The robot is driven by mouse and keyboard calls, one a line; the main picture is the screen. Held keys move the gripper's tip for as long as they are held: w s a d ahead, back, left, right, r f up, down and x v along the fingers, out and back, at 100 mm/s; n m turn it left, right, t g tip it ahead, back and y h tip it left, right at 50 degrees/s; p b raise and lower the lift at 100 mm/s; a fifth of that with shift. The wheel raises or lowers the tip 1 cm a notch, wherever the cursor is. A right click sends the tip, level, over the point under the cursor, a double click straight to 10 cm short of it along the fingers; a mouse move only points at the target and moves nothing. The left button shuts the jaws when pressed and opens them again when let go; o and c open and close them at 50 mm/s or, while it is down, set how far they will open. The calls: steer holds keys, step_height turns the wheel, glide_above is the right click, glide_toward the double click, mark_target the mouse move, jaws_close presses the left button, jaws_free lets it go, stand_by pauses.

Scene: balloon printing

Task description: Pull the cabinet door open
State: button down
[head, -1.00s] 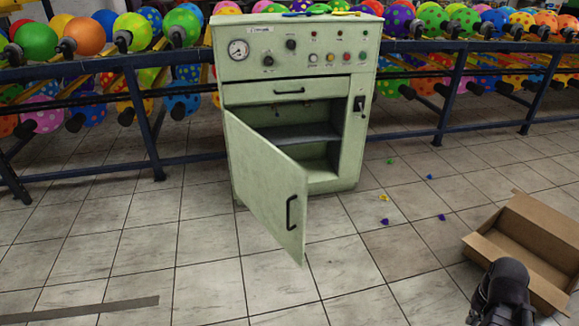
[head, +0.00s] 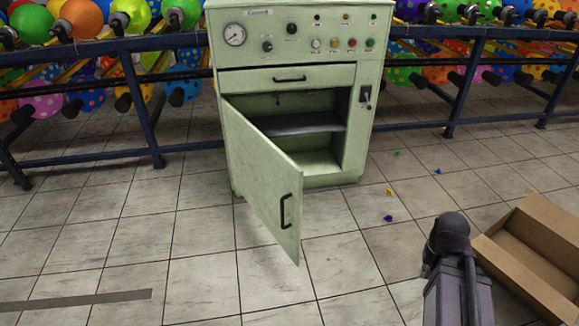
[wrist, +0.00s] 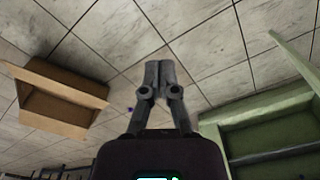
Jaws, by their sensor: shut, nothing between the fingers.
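The pale green cabinet (head: 355,120) stands against the rack, with gauges and buttons on its upper front. Its door (head: 255,170) is hinged at the left and stands wide open, swung out toward me. The black door handle (head: 285,211) is on the door's free edge. The inside, with a shelf (head: 300,124), is exposed. In the wrist view the cabinet (wrist: 225,125) is at the lower right and the door (wrist: 295,55) at the upper right. My gripper (wrist: 160,68) is shut and empty over the floor, apart from the door and handle. The head view does not show my fingertips.
An open cardboard box (head: 535,255) lies on the floor at the right, beside my arm. Several small balloons or scraps lie on the tiles right of the cabinet. Blue racks (head: 150,115) with balloons line the back. The floor in front of the door is clear.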

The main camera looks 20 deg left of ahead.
steer(key=shift+d, duration=0.15)
steer(key=shift+w, duration=0.15)
steer(key=w+a+y+b, duration=0.2)
steer(key=w+a+y, duration=0.3)
steer(key=a, duration=0.4)
steer(key=w+a+y+b, duration=0.2)
steer(key=w+a+y, duration=0.1)
steer(key=w+a, duration=0.55)
steer(key=w+a+r+g+y+b, duration=0.1)
steer(key=w+a+r+y+b, duration=0.1)
steer(key=w+a+r+y, duration=0.2)
steer(key=w+a+r+n+y+b, duration=0.1)
steer(key=w+a+r+y, duration=0.3)
steer(key=a, duration=0.7)
step_height(320, 180, up, 2)
steer(key=shift+w+r+g+y+b, duration=0.15)
steer(key=shift+w+g+y+b, duration=0.2)
steer(key=shift+y+b, duration=0.5)
steer(key=shift+s+a, duration=0.1)
steer(key=shift+a, duration=0.05)
